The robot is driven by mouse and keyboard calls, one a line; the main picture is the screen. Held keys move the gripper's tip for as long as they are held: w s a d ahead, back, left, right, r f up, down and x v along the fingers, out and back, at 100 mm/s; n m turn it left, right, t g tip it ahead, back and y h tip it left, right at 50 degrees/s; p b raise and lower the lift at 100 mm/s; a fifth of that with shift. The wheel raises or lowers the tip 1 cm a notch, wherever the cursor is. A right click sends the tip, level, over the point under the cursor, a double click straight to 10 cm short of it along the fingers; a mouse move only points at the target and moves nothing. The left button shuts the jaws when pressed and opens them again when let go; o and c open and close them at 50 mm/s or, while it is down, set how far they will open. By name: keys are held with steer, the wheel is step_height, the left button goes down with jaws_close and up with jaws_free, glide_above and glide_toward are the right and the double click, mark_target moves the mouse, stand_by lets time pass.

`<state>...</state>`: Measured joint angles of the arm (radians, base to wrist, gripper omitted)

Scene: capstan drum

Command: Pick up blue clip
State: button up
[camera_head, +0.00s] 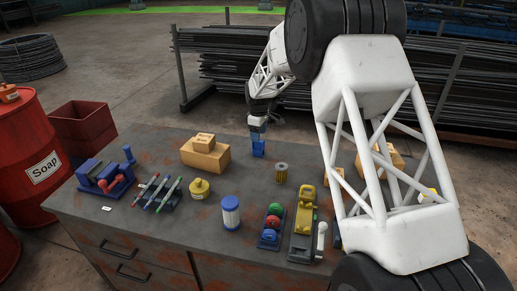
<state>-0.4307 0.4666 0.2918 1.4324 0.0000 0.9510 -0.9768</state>
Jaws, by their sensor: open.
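A small blue object (259,149), which looks like the blue clip, stands on the dark grey bench toward its back middle. My gripper (256,137) points down right above it, with its fingertips at or close to the object's top. The jaws are open. The fingers are small in this view, and I cannot tell whether they touch the object or reach around it.
Cardboard boxes (206,158) stand left of my gripper. A brass-coloured cylinder (281,173) is in front and to the right. A blue-capped jar (231,212), a yellow pot (200,189), pens (160,191) and a blue vise (104,176) stand further forward and left.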

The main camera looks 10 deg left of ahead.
mark_target(258, 148)
steer(key=shift+f, duration=1.25)
steer(key=shift+f, duration=0.1)
steer(key=shift+f, duration=2.55)
steer(key=c, duration=1)
steer(key=shift+r, duration=0.15)
steer(key=shift+r, duration=4.9)
